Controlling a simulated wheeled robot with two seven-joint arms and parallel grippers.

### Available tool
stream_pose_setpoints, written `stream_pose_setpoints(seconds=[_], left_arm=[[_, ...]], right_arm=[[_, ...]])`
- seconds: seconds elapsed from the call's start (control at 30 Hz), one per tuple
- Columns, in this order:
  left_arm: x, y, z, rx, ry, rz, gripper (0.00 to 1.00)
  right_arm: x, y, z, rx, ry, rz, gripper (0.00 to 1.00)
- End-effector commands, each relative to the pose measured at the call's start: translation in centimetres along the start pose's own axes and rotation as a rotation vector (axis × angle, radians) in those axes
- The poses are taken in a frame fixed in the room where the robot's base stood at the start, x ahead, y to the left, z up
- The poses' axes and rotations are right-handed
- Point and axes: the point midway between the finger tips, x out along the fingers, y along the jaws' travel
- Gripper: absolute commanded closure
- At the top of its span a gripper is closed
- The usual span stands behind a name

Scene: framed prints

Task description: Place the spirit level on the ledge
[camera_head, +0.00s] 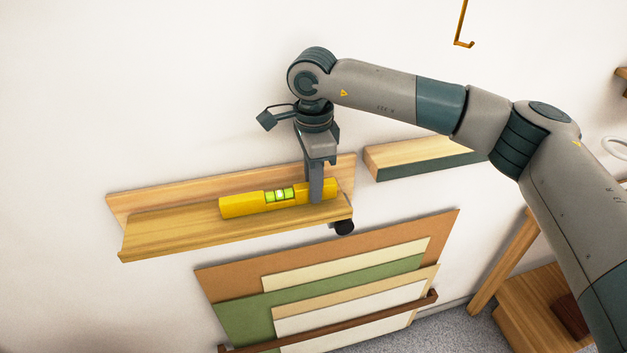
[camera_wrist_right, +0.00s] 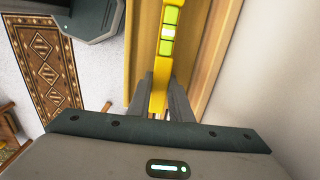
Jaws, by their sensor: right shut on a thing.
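The spirit level (camera_head: 251,204) is a yellow bar with a green vial window. It lies lengthwise along the wooden ledge (camera_head: 160,232) on the wall, toward the ledge's right end, and appears to rest on it. My right gripper (camera_head: 316,195) points down over the level's right end and is shut on it. In the right wrist view the level (camera_wrist_right: 158,92) runs up between the two fingers (camera_wrist_right: 160,100), with the ledge (camera_wrist_right: 206,55) around it. The level's gripped end is partly hidden by the fingers. My left gripper is not in view.
A second shelf (camera_head: 420,155) with a dark front edge is on the wall to the right. Below hangs a rack with several coloured boards (camera_head: 330,285). A brass hook (camera_head: 462,35) is at the upper right. The ledge's left half is bare.

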Motion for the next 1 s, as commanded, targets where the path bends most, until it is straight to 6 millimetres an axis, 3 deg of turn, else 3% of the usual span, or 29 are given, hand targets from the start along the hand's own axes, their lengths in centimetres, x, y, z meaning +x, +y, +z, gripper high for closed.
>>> stream_pose_setpoints(seconds=[0.2,0.23,0.3,0.77,1.0], left_arm=[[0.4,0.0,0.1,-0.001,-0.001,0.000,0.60],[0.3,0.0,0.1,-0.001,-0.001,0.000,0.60],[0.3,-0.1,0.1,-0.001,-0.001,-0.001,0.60],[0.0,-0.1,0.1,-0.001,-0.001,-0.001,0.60],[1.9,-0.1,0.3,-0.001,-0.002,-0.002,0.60]], right_arm=[[0.3,0.0,0.0,0.000,0.000,0.000,1.00],[0.2,0.0,0.0,0.000,0.000,0.000,0.77],[0.1,0.0,0.0,0.000,0.000,0.000,0.63],[-0.2,0.0,0.0,0.000,0.000,-0.001,0.63],[-2.6,-0.1,0.0,0.001,0.001,-0.004,0.63]])
